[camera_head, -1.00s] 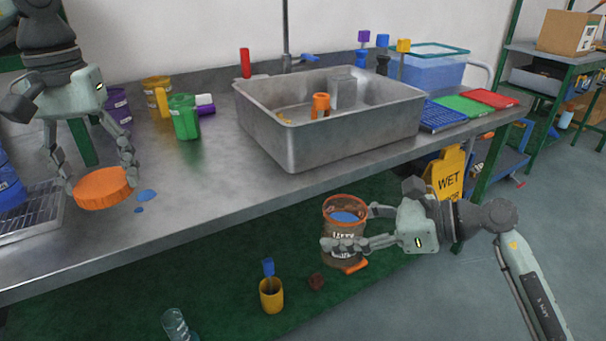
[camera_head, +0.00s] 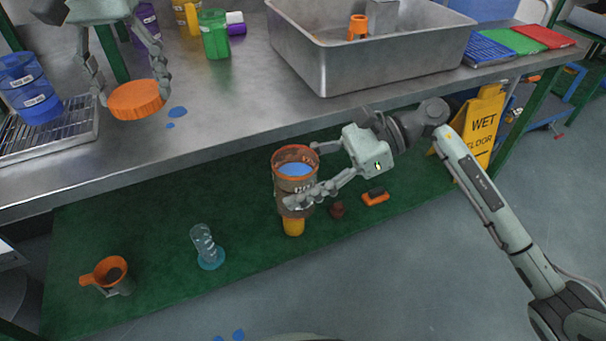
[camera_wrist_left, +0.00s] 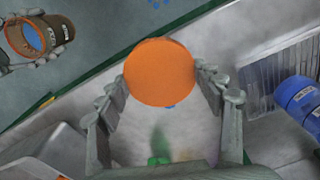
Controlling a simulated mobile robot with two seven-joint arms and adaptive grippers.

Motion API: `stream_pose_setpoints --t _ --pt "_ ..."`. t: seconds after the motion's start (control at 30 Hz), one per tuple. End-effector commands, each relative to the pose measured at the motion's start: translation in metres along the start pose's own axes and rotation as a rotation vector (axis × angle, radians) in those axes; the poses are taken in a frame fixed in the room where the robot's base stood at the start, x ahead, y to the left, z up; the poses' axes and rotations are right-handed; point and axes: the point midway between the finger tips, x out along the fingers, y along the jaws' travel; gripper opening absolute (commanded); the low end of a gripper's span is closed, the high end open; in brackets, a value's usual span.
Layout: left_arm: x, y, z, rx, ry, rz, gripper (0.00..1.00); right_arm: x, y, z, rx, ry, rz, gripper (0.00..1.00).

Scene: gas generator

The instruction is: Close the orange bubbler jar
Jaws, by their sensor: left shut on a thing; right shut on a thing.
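The orange lid (camera_head: 137,99) is a round disc held between the fingers of my left gripper (camera_head: 131,92), above the metal bench at the left. In the left wrist view the lid (camera_wrist_left: 159,72) sits between both fingertips. The bubbler jar (camera_head: 294,184) is a clear brownish jar with an orange rim, open at the top, with blue inside. My right gripper (camera_head: 306,174) is shut around its sides and holds it upright in front of the bench, over the green lower level. The jar also shows in the left wrist view (camera_wrist_left: 36,36) at upper left, apart from the lid.
A steel sink tub (camera_head: 375,68) stands on the bench, with a green container (camera_head: 213,36) to its left. A blue stacked container (camera_head: 30,88) is at far left. A glass cylinder (camera_head: 205,246) and an orange-rimmed jug (camera_head: 108,274) stand low on the green surface (camera_head: 150,225).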

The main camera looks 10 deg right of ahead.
Motion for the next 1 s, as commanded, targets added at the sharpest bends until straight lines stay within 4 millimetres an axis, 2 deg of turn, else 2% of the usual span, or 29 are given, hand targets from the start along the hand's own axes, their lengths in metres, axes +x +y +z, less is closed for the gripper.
stream_pose_setpoints --t 0.17,0.27,0.37,0.47,0.7,0.83,1.0 --pt "0.000 0.004 0.000 0.010 0.000 0.000 0.52 0.000 0.000 0.000 0.000 -0.001 -0.001 0.04" --pt "0.001 0.018 0.002 0.050 0.000 -0.003 0.52 0.000 0.000 0.001 0.000 -0.001 -0.002 0.04" --pt "0.003 0.045 0.006 0.128 -0.001 -0.006 0.52 0.000 0.000 0.001 0.000 -0.002 -0.002 0.04" --pt "0.005 0.082 0.015 0.234 -0.002 -0.010 0.52 0.000 0.000 0.001 0.000 -0.002 -0.003 0.04" --pt "0.010 0.169 0.047 0.496 -0.004 -0.012 0.52 -0.001 0.000 0.001 -0.001 -0.002 -0.003 0.04" --pt "0.012 0.201 0.065 0.601 -0.005 -0.010 0.52 -0.001 0.000 0.001 -0.001 -0.002 -0.003 0.04" --pt "0.013 0.225 0.079 0.680 -0.006 -0.008 0.52 -0.001 0.000 0.001 -0.001 -0.002 -0.003 0.04"
